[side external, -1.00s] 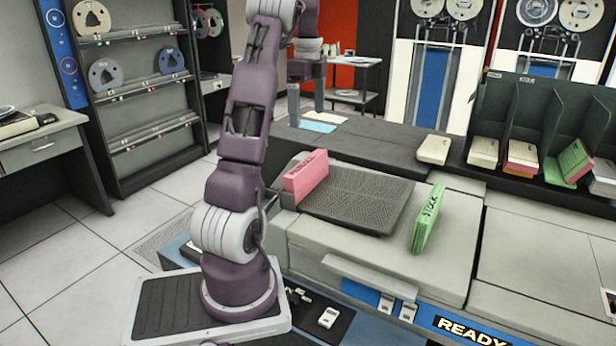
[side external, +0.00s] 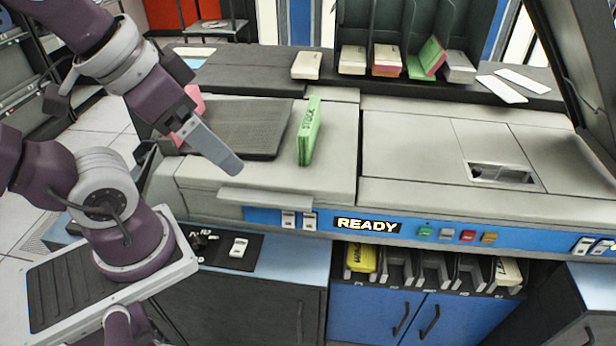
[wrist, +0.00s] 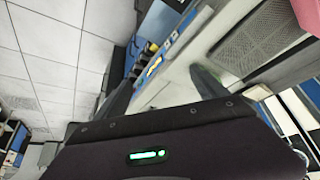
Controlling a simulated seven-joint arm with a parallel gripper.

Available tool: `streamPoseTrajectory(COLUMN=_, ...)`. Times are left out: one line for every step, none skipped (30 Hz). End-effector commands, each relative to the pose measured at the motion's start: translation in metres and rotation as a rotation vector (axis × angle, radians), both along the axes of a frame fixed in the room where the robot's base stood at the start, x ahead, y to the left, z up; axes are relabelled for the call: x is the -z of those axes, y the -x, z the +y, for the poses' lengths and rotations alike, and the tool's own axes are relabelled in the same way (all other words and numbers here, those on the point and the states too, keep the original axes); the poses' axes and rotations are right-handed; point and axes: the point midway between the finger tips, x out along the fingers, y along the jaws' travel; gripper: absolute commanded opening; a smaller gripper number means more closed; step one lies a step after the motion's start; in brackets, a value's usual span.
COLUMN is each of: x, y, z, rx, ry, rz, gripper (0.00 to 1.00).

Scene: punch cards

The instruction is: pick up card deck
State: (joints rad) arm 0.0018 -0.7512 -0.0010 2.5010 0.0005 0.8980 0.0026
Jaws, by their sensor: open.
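A green card deck marked STOCK (side external: 309,132) stands on edge on the beige machine top, right of the dark ribbed plate (side external: 258,125). A pink card deck (side external: 196,100) is at the plate's left edge, largely hidden behind my arm. A pink block also shows at the top right of the wrist view (wrist: 306,14). My gripper (side external: 190,160) is above the machine's left part, left of the green deck and apart from it. In the wrist view my gripper (wrist: 162,88) has its two fingers spread with nothing between them.
Several decks, one of them green and pink (side external: 427,57), sit in dark upright bins at the back. A cream deck (side external: 306,65) lies left of them. A yellow deck (side external: 360,260) is in a low front slot. The machine top right of the green deck is clear.

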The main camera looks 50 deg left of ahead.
Motion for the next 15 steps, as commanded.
streamPoseTrajectory(x=0.001, y=0.001, z=0.0, rx=-0.003, ry=0.001, rz=-0.001, gripper=0.71)
streamPoseTrajectory(x=0.001, y=0.001, z=0.0, rx=-0.004, ry=0.002, rz=0.0, gripper=0.65)
streamPoseTrajectory(x=0.001, y=0.0, z=0.0, rx=-0.004, ry=0.002, rz=0.0, gripper=0.57)
streamPoseTrajectory(x=0.001, y=0.0, z=0.0, rx=-0.004, ry=0.002, rz=0.001, gripper=0.55)
streamPoseTrajectory(x=0.0, y=0.0, z=0.0, rx=-0.004, ry=0.002, rz=0.001, gripper=0.55)
streamPoseTrajectory(x=0.0, y=0.0, z=0.0, rx=-0.004, ry=0.002, rz=0.001, gripper=0.55)
streamPoseTrajectory(x=0.0, y=0.0, z=0.0, rx=-0.004, ry=0.002, rz=0.001, gripper=0.55)
streamPoseTrajectory(x=0.0, y=0.0, z=0.0, rx=-0.004, ry=0.002, rz=0.001, gripper=0.55)
streamPoseTrajectory(x=0.0, y=0.0, z=0.0, rx=-0.004, ry=0.002, rz=0.001, gripper=0.55)
streamPoseTrajectory(x=0.0, y=0.0, z=0.0, rx=-0.004, ry=0.002, rz=0.001, gripper=0.55)
streamPoseTrajectory(x=0.0, y=0.0, z=0.0, rx=-0.005, ry=0.003, rz=0.002, gripper=0.55)
streamPoseTrajectory(x=-0.001, y=-0.002, z=0.001, rx=-0.01, ry=0.004, rz=0.004, gripper=0.55)
streamPoseTrajectory(x=-0.002, y=-0.005, z=0.003, rx=-0.019, ry=0.008, rz=0.01, gripper=0.55)
streamPoseTrajectory(x=-0.004, y=-0.012, z=0.007, rx=-0.038, ry=0.017, rz=0.021, gripper=0.55)
streamPoseTrajectory(x=-0.008, y=-0.025, z=0.016, rx=-0.074, ry=0.033, rz=0.042, gripper=0.55)
